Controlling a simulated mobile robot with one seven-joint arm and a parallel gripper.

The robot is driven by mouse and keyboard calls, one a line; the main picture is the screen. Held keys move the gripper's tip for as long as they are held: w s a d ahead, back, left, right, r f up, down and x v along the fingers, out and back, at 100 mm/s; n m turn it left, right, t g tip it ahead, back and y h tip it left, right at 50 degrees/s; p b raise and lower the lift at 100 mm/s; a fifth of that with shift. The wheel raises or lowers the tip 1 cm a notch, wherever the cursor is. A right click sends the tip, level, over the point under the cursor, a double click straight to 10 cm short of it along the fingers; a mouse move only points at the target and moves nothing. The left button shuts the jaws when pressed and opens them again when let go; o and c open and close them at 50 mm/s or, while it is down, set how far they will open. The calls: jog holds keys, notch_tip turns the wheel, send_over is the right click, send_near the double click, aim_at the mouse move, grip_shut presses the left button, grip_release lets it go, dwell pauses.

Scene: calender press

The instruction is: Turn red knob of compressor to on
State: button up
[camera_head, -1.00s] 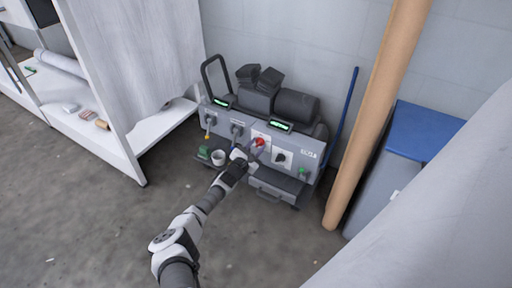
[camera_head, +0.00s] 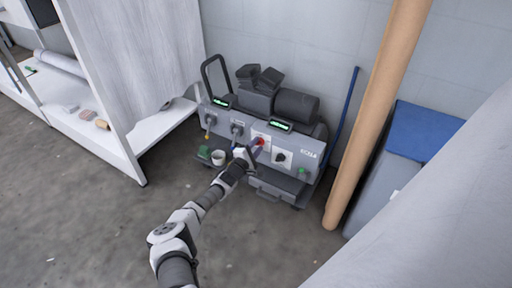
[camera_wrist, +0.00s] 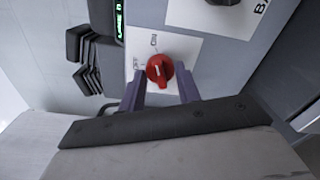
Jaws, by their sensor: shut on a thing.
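The compressor (camera_head: 262,165) is a grey box-shaped machine on the floor against the wall. Its red knob (camera_head: 259,142) sits on a white label plate on the front panel. In the wrist view the red knob (camera_wrist: 160,70) lies between the fingertips, with "ON" printed beside it and a second marking at its left that I cannot read clearly. My gripper (camera_head: 250,150) reaches the panel from the front left. In the wrist view my gripper (camera_wrist: 163,88) is shut on the red knob, one purple finger on each side. The knob's exact angle is hard to tell.
A black knob (camera_head: 281,157) is right of the red one. A white shelf (camera_head: 160,125) stands at left, a brown roll (camera_head: 375,110) leans at right. The floor in front is clear.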

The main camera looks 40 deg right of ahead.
dwell(0.5)
jog(key=o, duration=1)
jog(key=shift+s+a+r+p, duration=0.1)
jog(key=shift+s+a+p, duration=0.05)
jog(key=shift+a+p, duration=0.35)
jog(key=shift+p+v, duration=2.3)
jog(key=shift+v, duration=4.15)
